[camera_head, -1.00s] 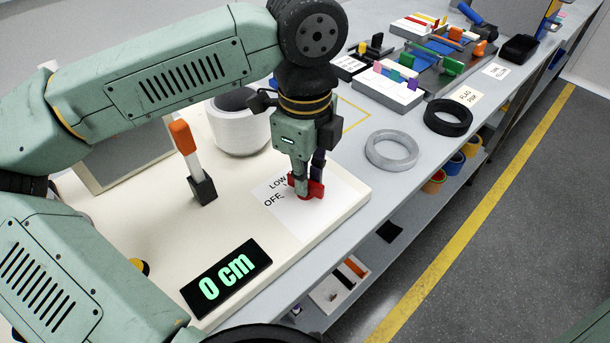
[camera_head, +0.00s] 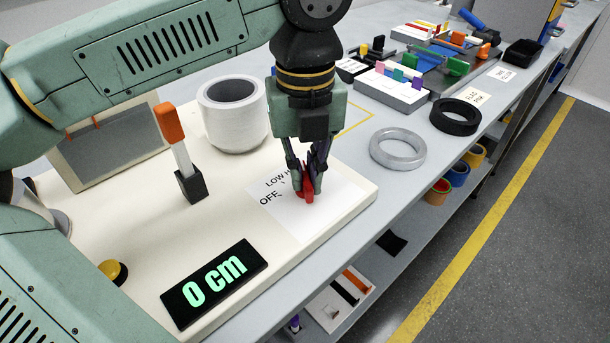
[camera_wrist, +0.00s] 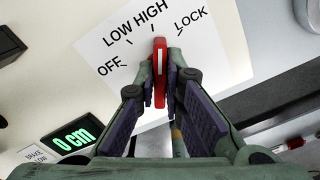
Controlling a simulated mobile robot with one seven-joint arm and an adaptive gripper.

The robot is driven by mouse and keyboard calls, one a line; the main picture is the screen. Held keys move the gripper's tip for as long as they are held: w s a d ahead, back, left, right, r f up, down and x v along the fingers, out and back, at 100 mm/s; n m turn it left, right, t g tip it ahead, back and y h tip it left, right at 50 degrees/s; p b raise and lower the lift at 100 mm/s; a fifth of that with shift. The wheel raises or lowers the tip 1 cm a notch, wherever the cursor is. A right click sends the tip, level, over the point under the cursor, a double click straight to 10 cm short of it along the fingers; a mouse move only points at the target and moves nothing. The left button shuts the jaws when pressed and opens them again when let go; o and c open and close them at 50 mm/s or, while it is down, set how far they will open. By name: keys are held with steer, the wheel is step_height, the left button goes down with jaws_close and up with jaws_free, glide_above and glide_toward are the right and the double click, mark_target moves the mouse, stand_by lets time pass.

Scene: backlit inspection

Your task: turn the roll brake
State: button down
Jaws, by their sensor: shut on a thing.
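The roll brake is a red knob (camera_head: 308,190) on a white label plate (camera_head: 290,221) on the cream board. My gripper (camera_head: 311,184) points down over it, with one finger on each side. In the wrist view the red knob (camera_wrist: 160,68) stands between my fingertips (camera_wrist: 161,78), which are shut on its sides. Its white line runs up the picture, roughly toward the HIGH mark. The plate reads OFF, LOW, HIGH and LOCK around the knob. The fingers hide part of the knob in the head view.
A display (camera_head: 214,284) reads 0 cm. An orange-tipped lever (camera_head: 180,150), a white roll (camera_head: 234,125) and a yellow button (camera_head: 113,270) are on the board. A grey ring (camera_head: 398,149) and a black ring (camera_head: 456,117) lie on the bench to the right.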

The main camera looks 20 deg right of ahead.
mark_target(306, 174)
steer(key=m+b, duration=0.1)
steer(key=m, duration=0.4)
steer(key=shift+m, duration=0.3)
stand_by(0.4)
steer(key=c, duration=1.7)
jaws_free()
step_height(306, 174, up, 12)
steer(key=shift+r, duration=0.1)
